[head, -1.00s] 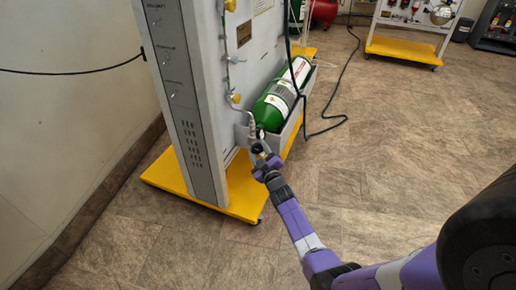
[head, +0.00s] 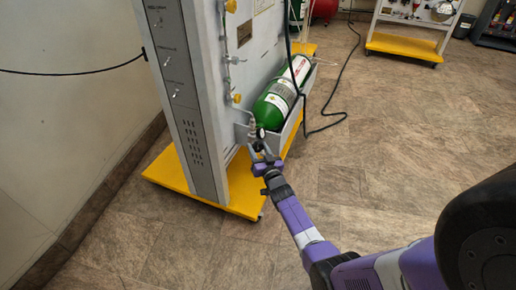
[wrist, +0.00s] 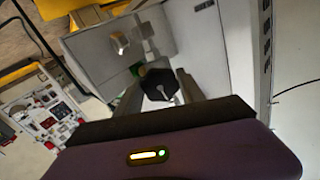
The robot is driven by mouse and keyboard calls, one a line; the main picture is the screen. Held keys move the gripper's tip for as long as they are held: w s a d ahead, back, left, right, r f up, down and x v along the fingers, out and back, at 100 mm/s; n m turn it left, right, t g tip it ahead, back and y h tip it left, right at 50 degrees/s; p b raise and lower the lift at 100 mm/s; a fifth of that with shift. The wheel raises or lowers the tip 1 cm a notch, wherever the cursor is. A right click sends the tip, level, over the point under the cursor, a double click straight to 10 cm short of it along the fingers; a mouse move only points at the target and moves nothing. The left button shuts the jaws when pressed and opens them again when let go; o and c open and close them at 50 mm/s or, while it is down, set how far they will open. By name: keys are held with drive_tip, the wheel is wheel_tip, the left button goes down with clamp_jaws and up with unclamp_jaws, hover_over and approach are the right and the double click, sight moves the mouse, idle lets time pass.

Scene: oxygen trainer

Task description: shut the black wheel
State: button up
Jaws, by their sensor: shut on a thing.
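The black wheel (wrist: 159,83) shows in the middle of the wrist view as a dark, many-sided knob with a pale pin at its centre. The two grey fingers of my gripper (head: 262,149) lie on either side of it, and the gripper is shut on it. In the head view, my gripper is at the valve end of the green cylinder (head: 283,100), which lies in a grey holder on the trainer's side. The wheel is small there and hard to make out between the fingers.
The tall grey trainer panel (head: 183,95) stands on a yellow base (head: 240,197) just left of my gripper. A black cable (head: 327,128) hangs down and trails on the floor. Another yellow-based stand (head: 405,47) is farther back. The floor at right is open.

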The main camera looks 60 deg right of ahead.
drive_tip(key=shift+f+m, duration=0.15)
drive_tip(key=shift+m, duration=0.55)
drive_tip(key=o, duration=1.4)
drive_tip(key=shift+c, duration=0.2)
drive_tip(key=shift+s, duration=0.1)
drive_tip(key=p+v, duration=0.2)
drive_tip(key=v, duration=0.5)
drive_tip(key=shift+s+a, duration=0.2)
drive_tip(key=shift+a, duration=0.1)
